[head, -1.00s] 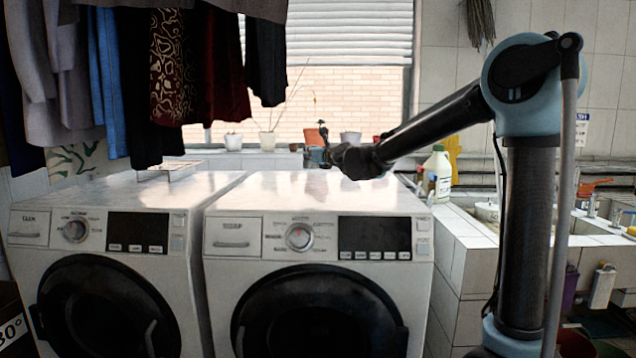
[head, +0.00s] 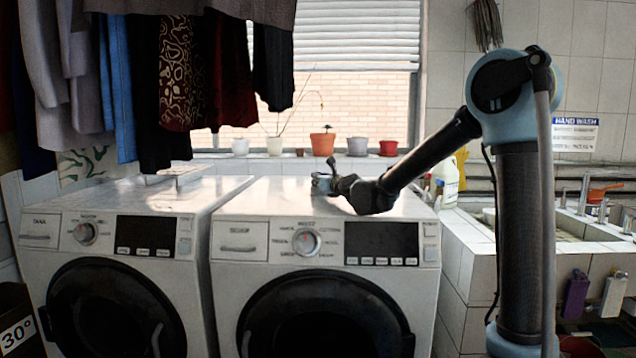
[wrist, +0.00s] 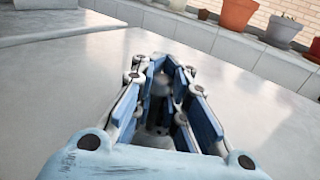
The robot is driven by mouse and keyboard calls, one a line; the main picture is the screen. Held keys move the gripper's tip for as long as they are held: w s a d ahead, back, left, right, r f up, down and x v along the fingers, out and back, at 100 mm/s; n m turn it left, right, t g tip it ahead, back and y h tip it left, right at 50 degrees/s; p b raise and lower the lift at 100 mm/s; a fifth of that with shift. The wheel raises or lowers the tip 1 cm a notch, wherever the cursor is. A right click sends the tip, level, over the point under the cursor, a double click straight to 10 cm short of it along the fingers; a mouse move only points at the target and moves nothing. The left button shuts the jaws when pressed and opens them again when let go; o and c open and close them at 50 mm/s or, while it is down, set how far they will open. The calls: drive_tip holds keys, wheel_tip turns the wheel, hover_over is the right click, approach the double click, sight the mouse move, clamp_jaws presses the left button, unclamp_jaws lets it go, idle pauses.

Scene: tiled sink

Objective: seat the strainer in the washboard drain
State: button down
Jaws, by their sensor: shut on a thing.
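My gripper (head: 322,182) is low over the top of the right washing machine, its blue-padded fingers pointing left in the head view. In the wrist view my gripper (wrist: 160,75) is shut on a small grey thing (wrist: 160,84) deep between the pads. The fingers hide most of it, and I cannot tell its shape or whether it is the strainer. The tiled sink (head: 465,262) stands at the right, partly behind my arm. Its drain is hidden in both views.
Two washing machines (head: 105,240) (head: 255,228) stand side by side. Flowerpots (head: 322,144) line the sill behind. A bottle (head: 445,180), taps (head: 583,195) and an orange-handled thing (head: 604,190) are by the sink. Clothes (head: 185,75) hang at upper left.

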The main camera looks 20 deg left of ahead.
drive_tip(key=c, duration=1.6)
unclamp_jaws()
drive_tip(key=shift+o, duration=0.2)
drive_tip(key=shift+s, duration=0.1)
